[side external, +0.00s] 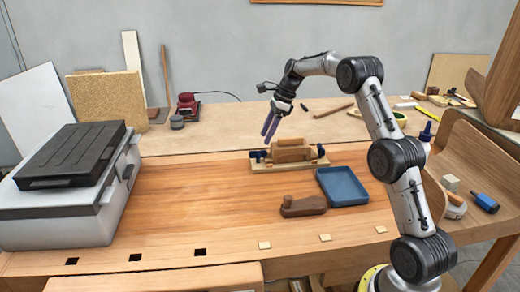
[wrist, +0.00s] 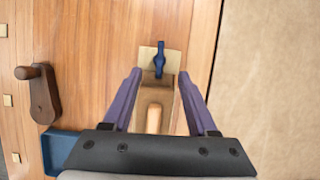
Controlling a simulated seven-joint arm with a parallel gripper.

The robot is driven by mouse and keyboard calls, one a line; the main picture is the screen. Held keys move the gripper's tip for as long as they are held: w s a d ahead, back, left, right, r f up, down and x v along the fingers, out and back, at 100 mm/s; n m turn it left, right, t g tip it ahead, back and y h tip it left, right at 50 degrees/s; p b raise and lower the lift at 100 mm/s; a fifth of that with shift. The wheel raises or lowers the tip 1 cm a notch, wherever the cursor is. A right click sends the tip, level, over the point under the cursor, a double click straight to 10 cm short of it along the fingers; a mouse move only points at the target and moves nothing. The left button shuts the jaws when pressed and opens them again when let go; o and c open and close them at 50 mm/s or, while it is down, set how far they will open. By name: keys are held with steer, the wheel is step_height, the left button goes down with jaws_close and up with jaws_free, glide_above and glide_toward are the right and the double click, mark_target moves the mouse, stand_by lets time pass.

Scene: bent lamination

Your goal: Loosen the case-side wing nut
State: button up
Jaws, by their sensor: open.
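The case-side wing nut (side external: 257,156) is blue and sits on the left end of a pale wooden base (side external: 262,167), on the side toward the grey case. In the wrist view this wing nut (wrist: 160,62) shows near the top, its wings lying roughly along the picture's vertical. A brown wooden block (side external: 291,150) sits on the base, right of the nut. My gripper (side external: 268,134) is open and empty above the nut and base, purple fingers pointing down. In the wrist view the gripper's fingertips (wrist: 160,75) appear either side of the nut, apart from it.
A second blue nut (side external: 321,151) is at the base's right end. A blue tray (side external: 342,203) and a brown wooden piece with a knob (side external: 303,207) lie in front. The grey case (side external: 65,205) stands far left. Bench between case and base is clear.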

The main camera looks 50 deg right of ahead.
mark_target(259, 151)
steer(key=x, duration=0.6)
steer(key=shift+w+a+f, duration=0.1)
steer(key=shift+a+f, duration=0.05)
steer(key=shift+f, duration=0.05)
jaws_close()
